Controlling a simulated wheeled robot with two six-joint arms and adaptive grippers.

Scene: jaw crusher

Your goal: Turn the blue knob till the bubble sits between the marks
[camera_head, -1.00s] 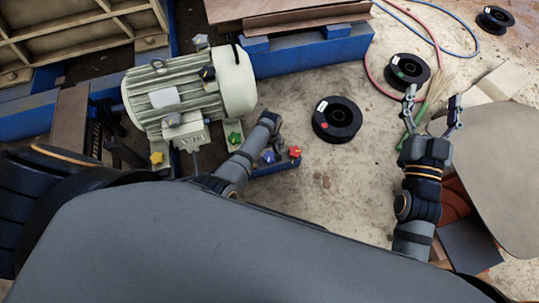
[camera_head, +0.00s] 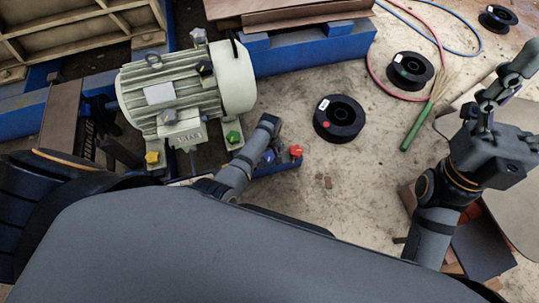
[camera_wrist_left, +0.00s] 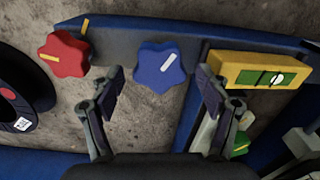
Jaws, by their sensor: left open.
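The blue knob (camera_wrist_left: 161,68), star-shaped with a white line, sits on a dark blue bar in the left wrist view. It shows small in the head view (camera_head: 268,157). My left gripper (camera_wrist_left: 160,78) is open, its fingers on either side of the knob's near edge, not closed on it. A yellow level (camera_wrist_left: 228,68) with a green window lies to the right; its white bubble (camera_wrist_left: 277,78) is toward the window's right end, by the dark marks. My right gripper (camera_head: 499,92) is raised at the head view's right; its fingers overlap, so its opening is unclear.
A red knob (camera_wrist_left: 63,56) is left of the blue one. The pale motor (camera_head: 185,92) stands left of my left arm. Black spools (camera_head: 338,119) and a green-handled brush (camera_head: 416,126) lie on the floor, with clear floor between.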

